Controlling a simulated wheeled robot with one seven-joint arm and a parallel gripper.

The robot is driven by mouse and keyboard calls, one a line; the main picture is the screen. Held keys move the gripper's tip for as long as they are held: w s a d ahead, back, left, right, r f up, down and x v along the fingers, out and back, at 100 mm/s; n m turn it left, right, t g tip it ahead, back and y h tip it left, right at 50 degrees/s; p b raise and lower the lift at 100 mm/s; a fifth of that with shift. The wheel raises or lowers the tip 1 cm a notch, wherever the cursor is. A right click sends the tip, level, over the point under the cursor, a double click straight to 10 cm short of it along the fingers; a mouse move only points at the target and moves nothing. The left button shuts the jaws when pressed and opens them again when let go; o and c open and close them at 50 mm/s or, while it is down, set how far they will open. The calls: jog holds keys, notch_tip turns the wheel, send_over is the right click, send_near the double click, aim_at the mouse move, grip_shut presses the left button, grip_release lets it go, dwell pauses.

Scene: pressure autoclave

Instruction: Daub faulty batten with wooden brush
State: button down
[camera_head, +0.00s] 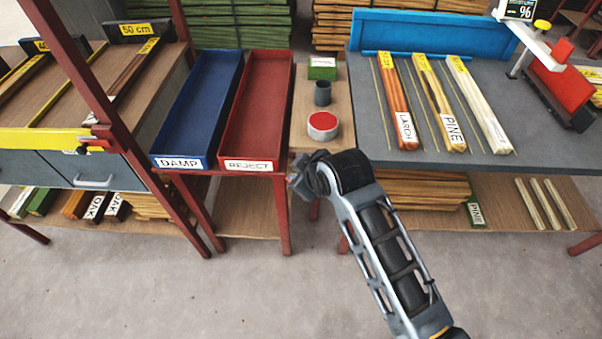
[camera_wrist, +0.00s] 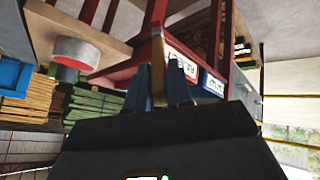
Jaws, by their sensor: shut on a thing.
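Three battens lie on the grey table: one labelled LARCH (camera_head: 395,100), one labelled PINE (camera_head: 438,100) and a paler one (camera_head: 478,100). I cannot tell which is faulty. A round tin of red paint (camera_head: 322,125) stands on the wooden shelf left of them; it also shows in the wrist view (camera_wrist: 78,53). My gripper (camera_wrist: 165,88) is shut on a narrow wooden piece (camera_wrist: 157,75), seemingly the brush handle, with its far end hard to make out. In the head view my gripper is mostly hidden by my wrist, in front of the shelf, below the tin and apart from it.
A blue DAMP tray (camera_head: 203,95) and a red REJECT tray (camera_head: 258,100) stand left of the tin. A grey cup (camera_head: 322,93) and a green box (camera_head: 322,68) stand behind it. A meter (camera_head: 520,10) and a red device (camera_head: 558,85) are at the right. The floor in front is clear.

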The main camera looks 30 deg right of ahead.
jog(key=shift+s+d+f+b, duration=0.2)
jog(key=shift+d+f+b, duration=0.3)
jog(key=shift+f+b, duration=0.7)
jog(key=shift+h, duration=0.5)
